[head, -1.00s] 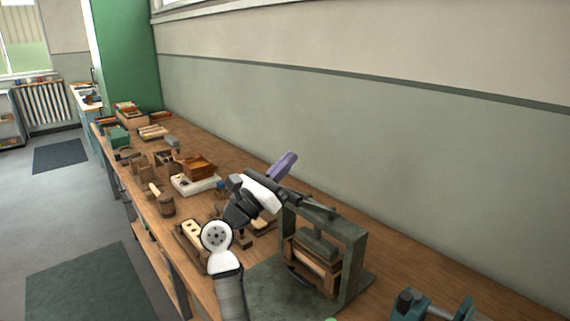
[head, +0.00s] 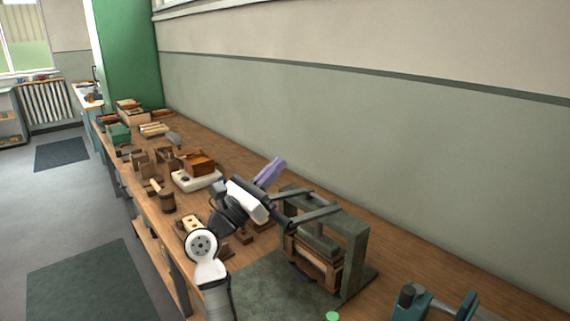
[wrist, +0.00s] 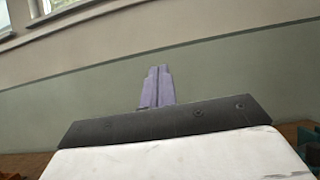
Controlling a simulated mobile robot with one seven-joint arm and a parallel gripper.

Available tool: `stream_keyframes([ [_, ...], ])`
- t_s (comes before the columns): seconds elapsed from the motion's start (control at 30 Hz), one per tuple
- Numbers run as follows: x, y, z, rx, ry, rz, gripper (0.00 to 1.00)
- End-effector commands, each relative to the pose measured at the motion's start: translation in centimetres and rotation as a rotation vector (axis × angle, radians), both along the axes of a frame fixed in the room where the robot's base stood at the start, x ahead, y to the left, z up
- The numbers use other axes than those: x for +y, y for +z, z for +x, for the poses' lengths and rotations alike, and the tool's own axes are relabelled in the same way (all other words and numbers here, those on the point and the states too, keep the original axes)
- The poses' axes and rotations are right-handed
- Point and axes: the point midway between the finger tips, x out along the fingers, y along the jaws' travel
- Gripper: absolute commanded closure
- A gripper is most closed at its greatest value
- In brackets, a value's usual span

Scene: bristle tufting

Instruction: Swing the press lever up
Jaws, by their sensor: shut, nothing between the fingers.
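The press (head: 355,252) is a grey-green frame on a dark green base plate, standing on the bench at lower centre right. Its lever (head: 318,213) shows as a dark bar at the top of the frame, reaching left toward my wrist. The wrist partly hides its near end, so I cannot tell whether they touch. My gripper (head: 272,171) has purple fingers pointing up and right, above and left of the press. In the wrist view the fingers (wrist: 157,88) lie together with nothing between them. The lever is not visible in the wrist view.
A wooden block assembly (head: 318,266) sits inside the press. A teal vise-like tool (head: 435,305) stands at the lower right. A white tray with a brown box (head: 197,162) and several wooden pieces lie along the bench to the left. The wall (head: 400,150) runs behind the bench.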

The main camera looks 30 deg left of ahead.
Motion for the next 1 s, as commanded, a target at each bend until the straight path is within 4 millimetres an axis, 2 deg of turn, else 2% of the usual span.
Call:
stream_keyframes([
  [0.03,0.5,-1.3,-1.1,-0.001,0.004,-0.001,1.00],
  [0.1,1.0,-2.1,-2.5,0.001,0.005,-0.002,1.00],
  [0.4,2.5,-4.6,-6.8,0.000,0.003,-0.001,1.00],
  [0.6,2.8,-5.0,-7.7,-0.001,0.001,-0.001,1.00],
  [1.0,2.9,-5.3,-7.8,-0.001,0.003,-0.001,1.00],
])
